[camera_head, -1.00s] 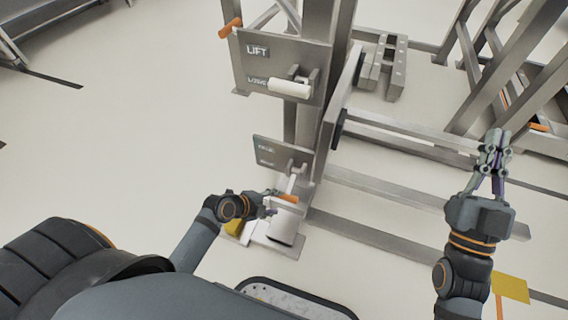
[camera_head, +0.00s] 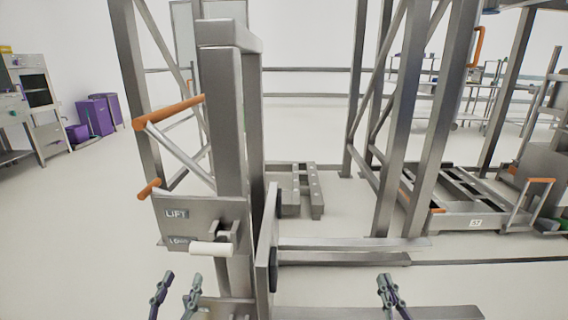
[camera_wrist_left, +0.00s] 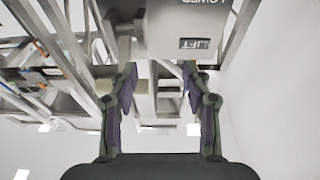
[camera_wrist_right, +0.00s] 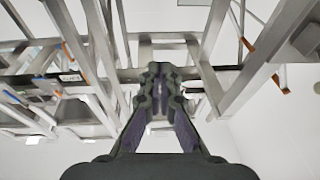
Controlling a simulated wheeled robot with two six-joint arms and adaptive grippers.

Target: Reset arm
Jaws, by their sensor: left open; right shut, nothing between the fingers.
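My left gripper (camera_head: 176,288) is at the lower left of the head view, fingers apart and pointing up, empty. It stands in front of and below the lift panel (camera_head: 207,213), with a gap in the picture. The left wrist view shows its two spread fingers (camera_wrist_left: 162,105) with the panel, upside down, beyond them. My right gripper (camera_head: 388,284) is at the lower middle right of the head view, fingers together and empty. The right wrist view shows its closed fingers (camera_wrist_right: 158,85) with only steel frames beyond. Both arms are mostly below the head view's edge.
The lift's steel column (camera_head: 232,120) carries an orange-gripped handle (camera_head: 168,112) and a white roller lever (camera_head: 211,248). Steel frames (camera_head: 418,120) stand behind at right, near a low cart (camera_head: 470,221). Purple bins (camera_head: 97,116) stand far left. The floor at left is clear.

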